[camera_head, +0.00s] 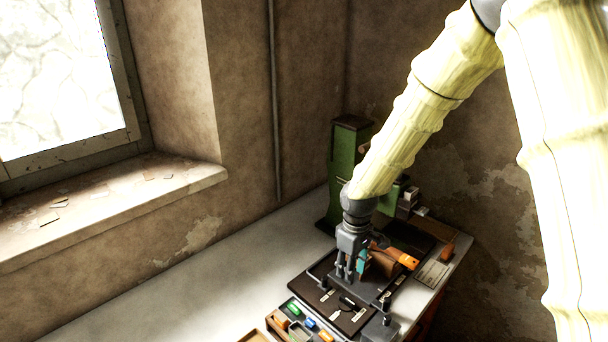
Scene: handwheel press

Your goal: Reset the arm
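My arm, in a pale yellow cover, reaches down from the upper right. My gripper (344,272) is dark grey and points down over the dark work board (312,288) on the bench. Its fingers are small here, and I cannot tell whether they are open or shut. I cannot make out anything held between them. The green press (343,172) stands behind the gripper against the wall, partly hidden by my arm. A brown block with an orange end (408,261) is just right of the gripper.
The pale bench top (190,290) is clear on the left. A tray (278,325) with small coloured pieces sits at the front. A paper sheet (432,274) and an orange-handled thing (448,250) lie on the right. A window sill (120,205) juts out at left.

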